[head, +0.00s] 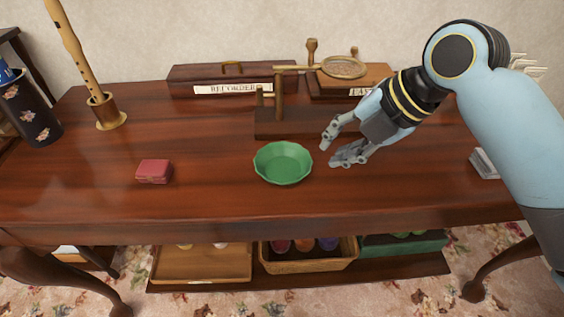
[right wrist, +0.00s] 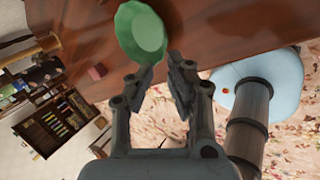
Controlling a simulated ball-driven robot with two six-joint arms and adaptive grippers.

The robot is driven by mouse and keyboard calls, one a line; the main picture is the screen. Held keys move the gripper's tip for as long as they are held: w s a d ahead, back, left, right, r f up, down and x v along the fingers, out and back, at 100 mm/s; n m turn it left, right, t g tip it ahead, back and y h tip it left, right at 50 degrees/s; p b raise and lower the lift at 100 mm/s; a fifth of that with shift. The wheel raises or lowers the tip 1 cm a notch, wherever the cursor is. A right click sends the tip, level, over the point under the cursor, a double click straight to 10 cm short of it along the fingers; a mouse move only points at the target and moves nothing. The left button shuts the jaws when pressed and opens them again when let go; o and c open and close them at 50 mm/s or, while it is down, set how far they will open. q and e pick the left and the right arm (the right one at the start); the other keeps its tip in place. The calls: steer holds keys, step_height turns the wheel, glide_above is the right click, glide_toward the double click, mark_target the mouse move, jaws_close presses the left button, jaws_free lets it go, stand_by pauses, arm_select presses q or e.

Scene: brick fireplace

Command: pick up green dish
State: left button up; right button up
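The green dish (head: 283,163) is a shallow, scalloped bowl, upright on the reddish-brown wooden table (head: 225,130). It sits near the middle of the front part of the table. It also shows in the right wrist view (right wrist: 140,32), just beyond my fingertips. My right gripper (head: 337,152) is open and empty, to the right of the dish with a small gap. Its two separated fingers also show in the right wrist view (right wrist: 165,68). My left gripper is in neither view.
A small red box (head: 154,171) lies left of the dish. Behind it stand a wooden stand (head: 280,120) and a long recorder case (head: 232,76). A recorder (head: 72,45) stands upright at back left. A grey stack (head: 484,163) lies at the right edge. Baskets (head: 308,262) sit below.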

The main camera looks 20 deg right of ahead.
mark_target(305, 169)
steer(key=b+x, duration=0.1)
steer(key=x, duration=0.9)
steer(key=shift+d+f, duration=0.15)
steer(key=shift+f, duration=0.05)
steer(key=shift+s, duration=0.1)
steer(key=shift+c, duration=0.3)
jaws_close()
